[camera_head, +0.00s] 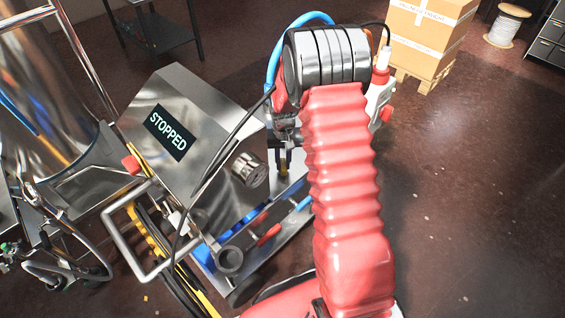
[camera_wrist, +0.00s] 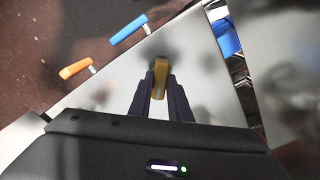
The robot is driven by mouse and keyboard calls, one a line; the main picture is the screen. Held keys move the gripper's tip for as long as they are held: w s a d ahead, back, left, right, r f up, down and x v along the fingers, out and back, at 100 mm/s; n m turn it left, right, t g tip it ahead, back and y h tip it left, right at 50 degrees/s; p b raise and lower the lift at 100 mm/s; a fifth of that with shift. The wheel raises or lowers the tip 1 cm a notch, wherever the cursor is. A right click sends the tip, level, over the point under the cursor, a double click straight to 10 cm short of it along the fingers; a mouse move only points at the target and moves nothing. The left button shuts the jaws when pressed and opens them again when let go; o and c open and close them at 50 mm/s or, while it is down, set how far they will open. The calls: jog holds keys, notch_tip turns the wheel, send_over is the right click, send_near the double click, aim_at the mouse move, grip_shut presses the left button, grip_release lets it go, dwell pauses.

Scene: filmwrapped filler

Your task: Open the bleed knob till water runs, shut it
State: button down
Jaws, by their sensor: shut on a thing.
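The bleed knob (camera_wrist: 160,78) appears as a small yellow-brown piece on a shiny metal panel in the wrist view. My gripper (camera_wrist: 159,90) has its two dark fingers on either side of it, shut on it. The knob's lower part is hidden between the fingers. In the head view my gripper (camera_head: 284,163) is a small dark shape beside the machine, partly behind my red arm, and the knob cannot be made out there. I see no running water in either view.
A steel machine box (camera_head: 185,130) with a display reading STOPPED stands left of my arm. A blue lever (camera_wrist: 128,29) and an orange lever (camera_wrist: 75,68) sit near the knob. A bent metal rail (camera_head: 125,245) is at the lower left. Cartons (camera_head: 428,35) stand behind. The floor at right is clear.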

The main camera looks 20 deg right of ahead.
aim_at(283, 165)
jog(key=shift+s+f, duration=0.1)
jog(key=shift+s, duration=0.1)
jog(key=c, duration=2)
grip_release()
jog(key=o, duration=0.4)
jog(key=shift+w, duration=0.1)
jog(key=shift+c, duration=0.2)
jog(key=shift+r, duration=0.2)
notch_tip(283, 165, up, 13)
jog(key=shift+r, duration=0.2)
